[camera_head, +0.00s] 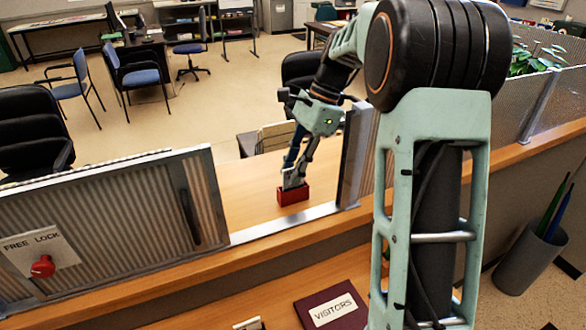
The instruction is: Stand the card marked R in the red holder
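The red holder (293,195) is a small red block on the wooden counter, in the gap between the sliding panels. My gripper (293,181) points down with its fingertips right at the holder's top. A small pale grey patch shows between the fingertips; I cannot tell whether it is a card or part of the fingers. No letter R can be read anywhere. Whether the fingertips touch the holder, and whether they are shut on something, is too small to tell.
A ribbed panel (110,225) with a "FREE LOCK" plate closes the left side; another panel edge (352,155) stands close right of my gripper. A metal track (285,222) runs in front of the holder. A "VISITORS" book (332,308) lies on the lower ledge.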

